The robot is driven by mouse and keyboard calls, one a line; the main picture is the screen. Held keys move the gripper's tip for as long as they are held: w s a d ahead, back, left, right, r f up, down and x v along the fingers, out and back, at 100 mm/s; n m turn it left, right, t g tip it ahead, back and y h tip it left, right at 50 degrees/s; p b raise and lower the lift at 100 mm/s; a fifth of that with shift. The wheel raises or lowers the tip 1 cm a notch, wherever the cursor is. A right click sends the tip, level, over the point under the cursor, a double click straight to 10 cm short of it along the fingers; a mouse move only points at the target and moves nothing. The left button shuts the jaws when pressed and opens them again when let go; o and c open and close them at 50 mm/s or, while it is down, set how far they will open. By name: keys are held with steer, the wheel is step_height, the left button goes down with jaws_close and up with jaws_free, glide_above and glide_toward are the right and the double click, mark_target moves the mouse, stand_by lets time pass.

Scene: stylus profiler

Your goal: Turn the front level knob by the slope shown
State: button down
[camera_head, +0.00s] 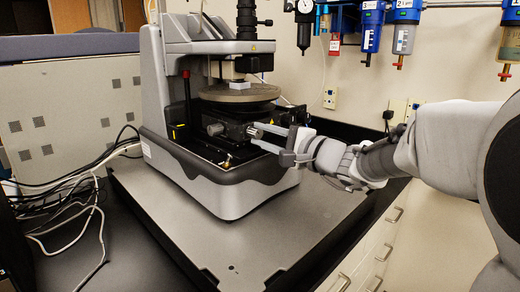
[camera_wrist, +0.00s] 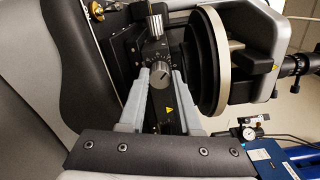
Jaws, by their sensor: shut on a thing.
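The stylus profiler (camera_head: 220,190) stands on a dark grey bench plate. Its front level knob (camera_head: 253,131) is a small silver ribbed knob below the round stage (camera_head: 240,92). In the wrist view the knob (camera_wrist: 160,76) faces me, with a pale pointer line on its face and a dial scale behind it. My gripper (camera_head: 252,134) reaches in from the right. In the wrist view its two grey fingers (camera_wrist: 160,80) stand on either side of the knob and are shut on it. I cannot make out any slope reading.
A second knob (camera_head: 215,129) sits left of the held one. The stage edge (camera_wrist: 226,55) is close beside my fingers. Cables (camera_head: 80,190) lie on the left of the bench. Regulators and filters (camera_head: 372,30) hang on the back wall. The front of the plate is clear.

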steer(key=c, duration=0.6)
jaws_free()
steer(key=b+v, duration=0.1)
steer(key=v, duration=0.7)
steer(key=shift+b, duration=0.35)
